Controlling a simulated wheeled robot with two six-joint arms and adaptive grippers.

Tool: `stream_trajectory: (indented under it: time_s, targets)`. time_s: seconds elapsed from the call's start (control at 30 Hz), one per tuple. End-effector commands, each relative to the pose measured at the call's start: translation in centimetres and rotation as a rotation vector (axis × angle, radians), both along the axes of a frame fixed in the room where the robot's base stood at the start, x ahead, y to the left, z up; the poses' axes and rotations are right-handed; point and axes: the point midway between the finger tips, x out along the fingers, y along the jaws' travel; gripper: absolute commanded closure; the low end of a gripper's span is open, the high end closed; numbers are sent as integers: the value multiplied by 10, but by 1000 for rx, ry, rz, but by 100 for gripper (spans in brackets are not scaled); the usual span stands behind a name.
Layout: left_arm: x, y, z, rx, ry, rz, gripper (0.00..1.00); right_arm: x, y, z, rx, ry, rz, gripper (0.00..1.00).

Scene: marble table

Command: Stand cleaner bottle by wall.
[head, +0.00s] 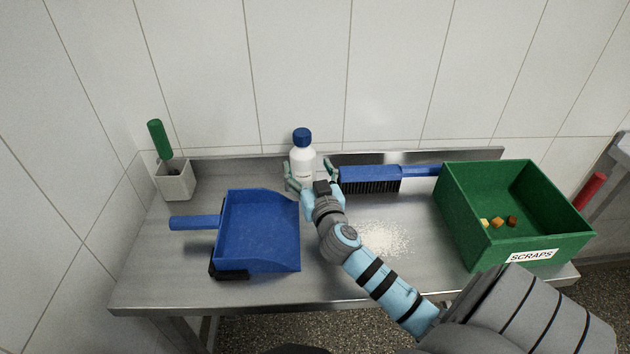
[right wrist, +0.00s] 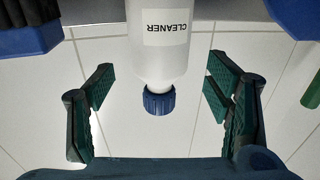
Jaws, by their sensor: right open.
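The cleaner bottle (head: 302,158), white with a blue cap, stands upright at the back of the metal table (head: 180,270), close to the low rear ledge. In the right wrist view the bottle (right wrist: 158,50) appears upside down, with its CLEANER label readable in part and its cap between the finger pads. My right gripper (head: 311,180) is open around the bottle, with a finger on each side. In the right wrist view gaps show between both pads and the bottle. My left gripper is not in view.
A blue dustpan (head: 258,235) lies left of the bottle. A blue brush (head: 370,180) lies to its right along the ledge. A green SCRAPS bin (head: 465,215) stands at the right. A white holder (head: 175,182) with a green handle is at back left. White crumbs (head: 383,238) lie mid-table.

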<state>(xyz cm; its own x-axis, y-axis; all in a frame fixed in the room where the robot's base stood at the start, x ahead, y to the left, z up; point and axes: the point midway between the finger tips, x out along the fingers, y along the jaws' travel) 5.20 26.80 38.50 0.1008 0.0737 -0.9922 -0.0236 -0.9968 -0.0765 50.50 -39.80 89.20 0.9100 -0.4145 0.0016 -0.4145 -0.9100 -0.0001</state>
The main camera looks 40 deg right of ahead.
Motion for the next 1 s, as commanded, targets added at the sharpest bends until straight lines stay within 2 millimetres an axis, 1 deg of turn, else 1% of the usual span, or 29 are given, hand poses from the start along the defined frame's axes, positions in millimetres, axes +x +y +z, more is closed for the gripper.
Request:
stream_trajectory:
  time_s: [0.03,0.1,0.2,0.33,0.5,1.0]
  targets:
    - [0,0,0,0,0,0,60,-11,5,-1,1,2,1,28]
    - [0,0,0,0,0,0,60,-25,12,-1,1,2,1,28]
    - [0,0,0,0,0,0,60,-42,19,-1,3,1,0,28]
    - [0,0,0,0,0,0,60,-56,25,-1,2,0,0,28]
    - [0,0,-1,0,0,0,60,-61,27,0,1,0,-1,28]
    - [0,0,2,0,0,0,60,-60,27,2,1,0,-1,28]
